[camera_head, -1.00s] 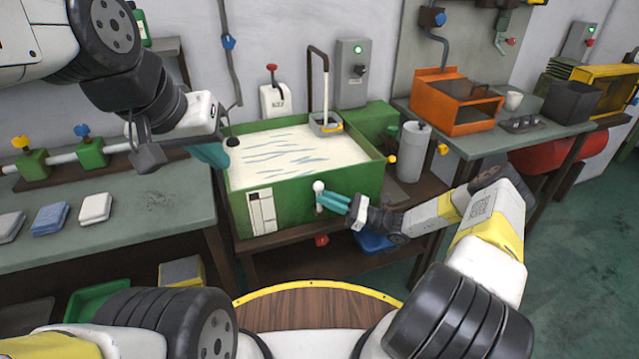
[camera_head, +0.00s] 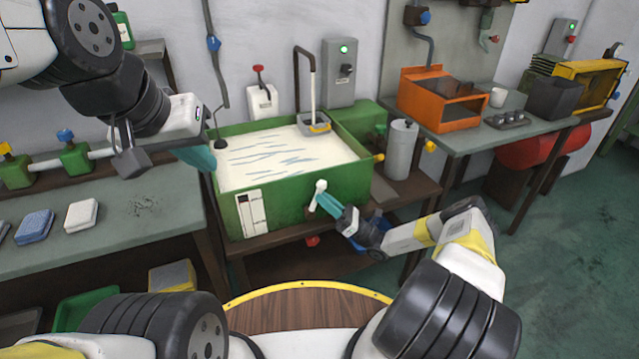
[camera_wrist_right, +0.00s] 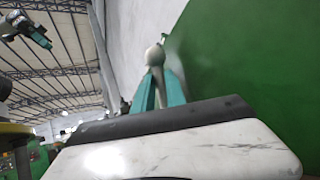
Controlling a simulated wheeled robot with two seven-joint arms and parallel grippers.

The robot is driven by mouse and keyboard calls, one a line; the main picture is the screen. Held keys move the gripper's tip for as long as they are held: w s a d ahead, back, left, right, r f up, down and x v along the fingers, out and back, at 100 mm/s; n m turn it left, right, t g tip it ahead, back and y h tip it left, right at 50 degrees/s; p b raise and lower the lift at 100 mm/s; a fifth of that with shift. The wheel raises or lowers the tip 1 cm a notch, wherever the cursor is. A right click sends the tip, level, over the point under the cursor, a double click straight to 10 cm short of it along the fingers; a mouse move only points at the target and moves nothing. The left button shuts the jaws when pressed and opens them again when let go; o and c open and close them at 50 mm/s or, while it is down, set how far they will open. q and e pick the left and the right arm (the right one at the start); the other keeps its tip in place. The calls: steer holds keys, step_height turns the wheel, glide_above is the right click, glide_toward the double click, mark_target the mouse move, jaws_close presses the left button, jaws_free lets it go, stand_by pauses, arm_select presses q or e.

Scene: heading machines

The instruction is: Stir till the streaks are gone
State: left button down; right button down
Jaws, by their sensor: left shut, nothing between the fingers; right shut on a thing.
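A green tank (camera_head: 300,213) holds white liquid with blue-grey streaks (camera_head: 270,155) across its surface. A white ball-topped lever (camera_head: 320,186) is on the tank's front wall. My right gripper (camera_head: 325,200) is shut on the lever close below its ball. The ball also shows between the teal fingers in the right wrist view (camera_wrist_right: 155,56). My left gripper (camera_head: 202,157) is shut and empty at the tank's left rim. A grey block with a tall bent handle (camera_head: 313,122) sits at the tank's back right corner.
A grey cylinder (camera_head: 402,150) stands right of the tank. A bench with an orange box (camera_head: 440,100) is further right. The left bench (camera_head: 150,205) carries folded cloths and green valves. A grey box with a green light (camera_head: 343,75) is on the wall behind.

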steer(key=c, duration=1.6)
jaws_free()
steer(key=shift+c, duration=0.2)
steer(key=shift+d, duration=0.1)
steer(key=v, duration=0.7)
steer(key=shift+d+f, duration=0.2)
steer(key=shift+f, duration=0.1)
steer(key=shift+s, duration=0.15)
